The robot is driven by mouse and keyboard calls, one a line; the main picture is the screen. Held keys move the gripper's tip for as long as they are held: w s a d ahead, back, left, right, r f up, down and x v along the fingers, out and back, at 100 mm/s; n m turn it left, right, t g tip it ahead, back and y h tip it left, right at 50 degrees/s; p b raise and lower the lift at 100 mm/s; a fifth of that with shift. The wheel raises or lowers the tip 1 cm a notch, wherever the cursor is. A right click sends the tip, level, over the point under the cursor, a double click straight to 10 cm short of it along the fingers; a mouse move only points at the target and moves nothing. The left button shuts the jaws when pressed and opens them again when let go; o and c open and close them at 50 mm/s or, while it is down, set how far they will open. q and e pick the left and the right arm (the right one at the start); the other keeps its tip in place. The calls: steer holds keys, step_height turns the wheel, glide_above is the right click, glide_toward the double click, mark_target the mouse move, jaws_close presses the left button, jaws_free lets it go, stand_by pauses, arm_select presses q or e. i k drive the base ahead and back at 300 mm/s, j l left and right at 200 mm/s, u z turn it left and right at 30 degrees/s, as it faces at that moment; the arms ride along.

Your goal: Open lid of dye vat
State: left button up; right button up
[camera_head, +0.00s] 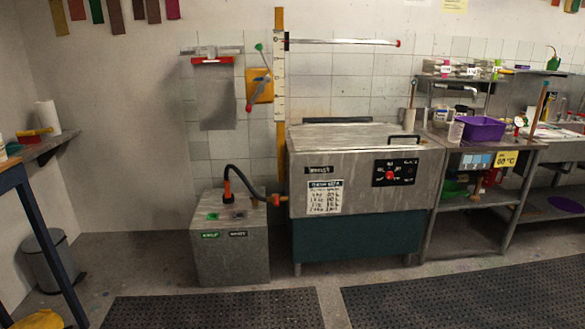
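The dye vat (352,190) is a large grey metal box on legs against the tiled back wall. It has a dark green lower panel and a red knob on a black control plate at its front right. Its flat grey lid (345,137) lies shut on top. A black handle (404,141) stands at the lid's right front, and a dark bar shows along the back edge. Neither of my grippers is in view.
A smaller grey box (230,245) with a black hose stands left of the vat. A steel shelf bench (480,150) with a purple tub (481,128) stands close on the right. Dark perforated mats (215,309) lie on the floor in front. A blue-legged table (45,245) is at the left edge.

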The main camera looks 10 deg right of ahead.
mark_target(316, 133)
steer(key=i+z, duration=0.15)
steer(key=i, duration=0.4)
steer(key=i+j+z, duration=0.1)
steer(key=i, duration=0.45)
steer(key=i+j+z, duration=0.15)
steer(key=i, duration=0.4)
